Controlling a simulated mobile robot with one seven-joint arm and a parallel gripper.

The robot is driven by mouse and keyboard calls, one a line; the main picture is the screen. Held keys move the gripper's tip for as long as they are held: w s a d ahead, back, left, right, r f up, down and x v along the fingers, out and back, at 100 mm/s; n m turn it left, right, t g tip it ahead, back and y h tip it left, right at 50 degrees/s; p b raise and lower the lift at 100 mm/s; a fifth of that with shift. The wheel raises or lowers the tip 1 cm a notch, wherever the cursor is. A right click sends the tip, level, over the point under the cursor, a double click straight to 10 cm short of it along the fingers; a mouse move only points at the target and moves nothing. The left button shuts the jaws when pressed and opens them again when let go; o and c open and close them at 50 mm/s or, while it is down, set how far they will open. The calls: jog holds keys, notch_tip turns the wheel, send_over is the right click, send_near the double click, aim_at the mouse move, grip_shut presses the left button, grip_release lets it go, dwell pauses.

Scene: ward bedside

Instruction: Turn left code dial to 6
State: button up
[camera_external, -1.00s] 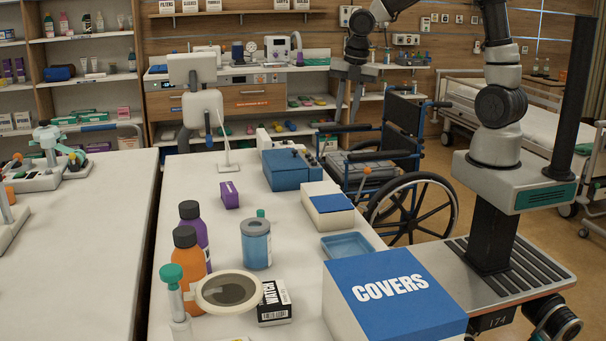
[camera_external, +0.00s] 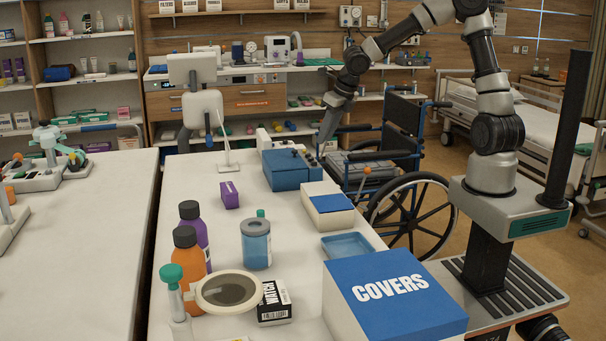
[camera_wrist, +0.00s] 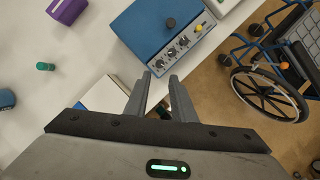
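A blue box (camera_wrist: 158,28) with a light front panel carrying several dark dials stands below and ahead of my gripper in the wrist view. The leftmost dial (camera_wrist: 160,63) is nearest the fingertips; its setting is too small to read. In the external view the blue box (camera_external: 284,172) stands at the far right part of the table, and its dial panel is seen edge-on. My gripper (camera_wrist: 160,82) is open and empty, its two fingers apart, pointing toward the panel without visible contact. In the external view my gripper (camera_external: 328,135) hangs just right of the box.
A white box with a blue lid (camera_external: 333,203) stands in front of the blue box. A wheelchair (camera_external: 405,200) stands right of the table. A purple box (camera_external: 229,195) lies left, with clear table around it.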

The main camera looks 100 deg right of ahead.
aim_at(315, 162)
jog(key=b+x, duration=0.3)
jog(key=x, duration=0.5)
jog(key=shift+w+d+f, duration=0.1)
jog(key=shift+f, duration=0.25)
grip_shut()
